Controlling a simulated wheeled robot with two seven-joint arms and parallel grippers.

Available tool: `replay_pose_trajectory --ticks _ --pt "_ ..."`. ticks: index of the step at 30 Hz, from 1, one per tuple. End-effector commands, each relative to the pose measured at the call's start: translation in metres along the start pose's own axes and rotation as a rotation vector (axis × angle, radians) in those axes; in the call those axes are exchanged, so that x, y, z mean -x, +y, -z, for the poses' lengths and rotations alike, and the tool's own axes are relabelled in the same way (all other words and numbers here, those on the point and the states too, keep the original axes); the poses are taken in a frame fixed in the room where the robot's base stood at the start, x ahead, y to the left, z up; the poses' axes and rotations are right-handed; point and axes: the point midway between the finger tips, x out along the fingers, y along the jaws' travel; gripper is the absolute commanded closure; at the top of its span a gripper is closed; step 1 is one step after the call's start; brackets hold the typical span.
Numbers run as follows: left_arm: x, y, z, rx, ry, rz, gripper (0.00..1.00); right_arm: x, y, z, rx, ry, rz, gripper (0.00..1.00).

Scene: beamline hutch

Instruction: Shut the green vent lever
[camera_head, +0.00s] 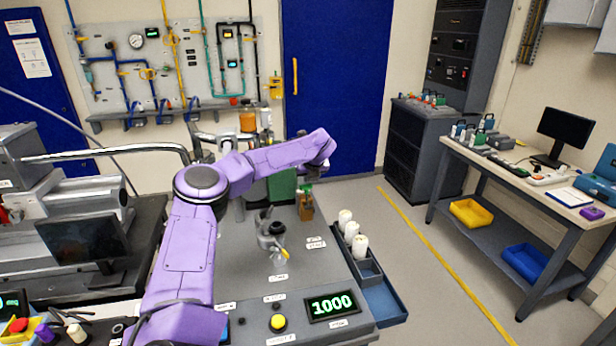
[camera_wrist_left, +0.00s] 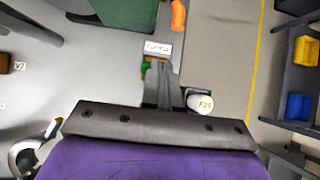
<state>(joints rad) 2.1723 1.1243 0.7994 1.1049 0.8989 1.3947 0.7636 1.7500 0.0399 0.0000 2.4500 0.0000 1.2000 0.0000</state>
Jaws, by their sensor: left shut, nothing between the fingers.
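My left arm (camera_head: 250,165) reaches over the grey bench top in the head view, with its wrist bent down at the far end. In the left wrist view, my left gripper (camera_wrist_left: 162,72) is shut and empty. A small green part (camera_wrist_left: 145,66), apparently the vent lever, shows beside the fingertips and is mostly hidden by them. I cannot tell whether they touch. In the head view, a green part (camera_head: 306,187) sits on top of a brown block (camera_head: 306,207) near the bench's right side. The lever's exact angle is unclear. My right gripper is not in view.
A dark green box (camera_head: 282,187) stands just left of the brown block. White cylinders (camera_head: 345,217) stand in a rack along the right edge. An orange part (camera_wrist_left: 178,15) lies beyond the fingers.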

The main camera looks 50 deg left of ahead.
Motion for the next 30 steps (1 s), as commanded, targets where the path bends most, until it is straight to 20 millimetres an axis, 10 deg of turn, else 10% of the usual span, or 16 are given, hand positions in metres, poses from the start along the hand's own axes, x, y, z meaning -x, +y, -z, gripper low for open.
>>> replay_pose_trajectory --ticks 11,16,30 --pt "0.008 -0.002 -0.004 -0.002 -0.001 0.002 1.0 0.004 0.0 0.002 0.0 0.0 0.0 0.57" --pt "0.044 -0.015 -0.014 -0.013 -0.002 0.012 1.0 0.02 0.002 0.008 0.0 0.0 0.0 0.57" --pt "0.128 -0.013 -0.037 -0.01 -0.001 0.009 1.0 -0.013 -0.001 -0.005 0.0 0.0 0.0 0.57"
